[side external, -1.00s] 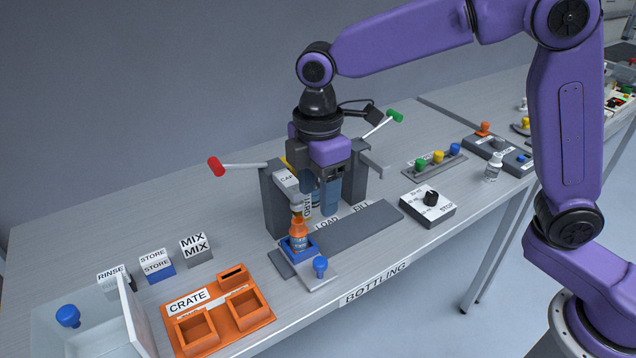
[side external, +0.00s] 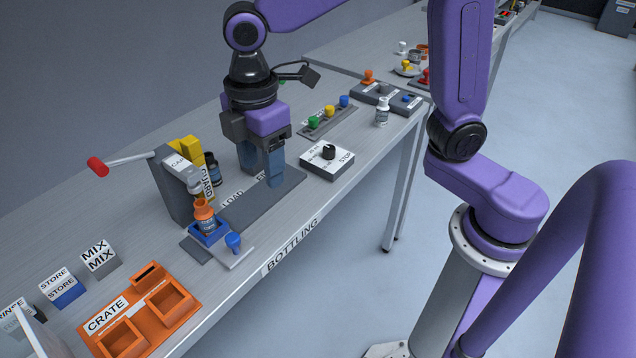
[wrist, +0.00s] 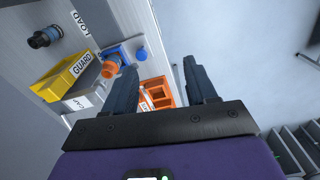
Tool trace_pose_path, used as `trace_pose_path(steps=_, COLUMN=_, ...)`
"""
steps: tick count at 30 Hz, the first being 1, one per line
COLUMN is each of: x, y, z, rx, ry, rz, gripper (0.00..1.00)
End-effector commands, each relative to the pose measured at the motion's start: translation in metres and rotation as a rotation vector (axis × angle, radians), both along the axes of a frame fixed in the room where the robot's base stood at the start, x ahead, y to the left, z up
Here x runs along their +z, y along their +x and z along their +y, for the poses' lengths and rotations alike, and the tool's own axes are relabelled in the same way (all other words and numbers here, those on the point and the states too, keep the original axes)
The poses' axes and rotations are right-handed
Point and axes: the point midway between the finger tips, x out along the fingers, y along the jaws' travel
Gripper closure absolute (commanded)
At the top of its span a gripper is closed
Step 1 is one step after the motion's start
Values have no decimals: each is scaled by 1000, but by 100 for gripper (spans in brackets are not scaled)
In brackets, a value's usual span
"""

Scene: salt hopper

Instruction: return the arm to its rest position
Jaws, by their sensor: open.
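My gripper (side external: 263,172) is open and empty, pointing down above the grey plate (side external: 272,197) of the bottling station. Its spread fingers also show in the wrist view (wrist: 160,75), with nothing between them. An orange-topped bottle (side external: 205,217) stands in a blue holder (side external: 222,232) to the left of my gripper, apart from it. The bottle is below the cap post (side external: 172,190) with its red-knobbed lever. My gripper and wrist hide most of the fill post.
A yellow guard (side external: 187,150) and a dark bottle (side external: 212,168) stand behind the holder. A dial box (side external: 340,165) is right of my gripper. The orange crate (side external: 187,322) lies at front left. Open floor lies beyond the table's front edge.

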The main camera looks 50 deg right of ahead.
Motion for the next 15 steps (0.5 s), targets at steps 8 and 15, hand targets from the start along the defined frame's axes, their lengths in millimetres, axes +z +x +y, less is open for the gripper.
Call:
trace_pose_path(steps=8, x=-9, y=-74, z=-67, rx=-142, ry=9, rz=-3, gripper=43)
trace_pose_path(steps=15, x=-25, y=-135, z=-124, rx=-262, ry=17, rz=-2, gripper=43)
